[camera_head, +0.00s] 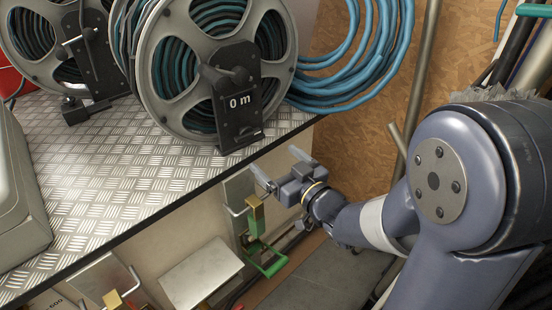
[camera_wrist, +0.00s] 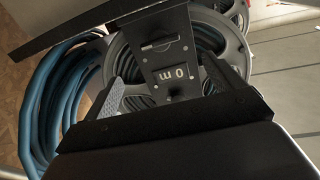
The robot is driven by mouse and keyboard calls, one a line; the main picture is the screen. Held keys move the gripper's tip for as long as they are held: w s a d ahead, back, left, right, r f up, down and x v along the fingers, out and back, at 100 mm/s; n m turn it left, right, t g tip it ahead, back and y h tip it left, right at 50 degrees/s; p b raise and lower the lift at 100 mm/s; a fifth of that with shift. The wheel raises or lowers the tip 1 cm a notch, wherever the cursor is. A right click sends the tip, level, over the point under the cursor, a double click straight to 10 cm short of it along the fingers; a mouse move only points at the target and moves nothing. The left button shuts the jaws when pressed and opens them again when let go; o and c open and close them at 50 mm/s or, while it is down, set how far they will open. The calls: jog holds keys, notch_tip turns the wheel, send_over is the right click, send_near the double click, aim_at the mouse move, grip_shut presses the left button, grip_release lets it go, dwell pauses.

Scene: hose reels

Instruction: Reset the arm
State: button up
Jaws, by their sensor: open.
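My gripper (camera_head: 281,170) is open and empty in the head view, just off the front edge of the metal shelf and below the nearer hose reel. My arm comes in from the right. In the wrist view my open gripper (camera_wrist: 172,85) shows its two dark fingers apart, with the reel's "0 m" plate between them in the picture. The nearer hose reel (camera_head: 160,62) stands upright on the shelf, with dark blue-green hose wound on it. It also shows in the wrist view (camera_wrist: 233,62), upside down and partly behind my fingers.
A second reel (camera_head: 31,62) stands at the left on the checker-plate shelf (camera_head: 110,165). A blue hose coil (camera_head: 350,85) hangs on the wooden wall behind. Below the shelf are a metal plate (camera_head: 200,272) and a green-handled tool (camera_head: 268,262). Poles stand at right.

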aim_at(250, 136)
jog(key=shift+w, duration=0.1)
jog(key=b+x, duration=0.1)
jog(key=x, duration=0.9)
jog(key=shift+w+a, duration=0.1)
jog(key=shift+a, duration=0.1)
jog(key=shift+w+a, duration=0.15)
jog(key=shift+n, duration=0.5)
jog(key=shift+m, duration=0.3)
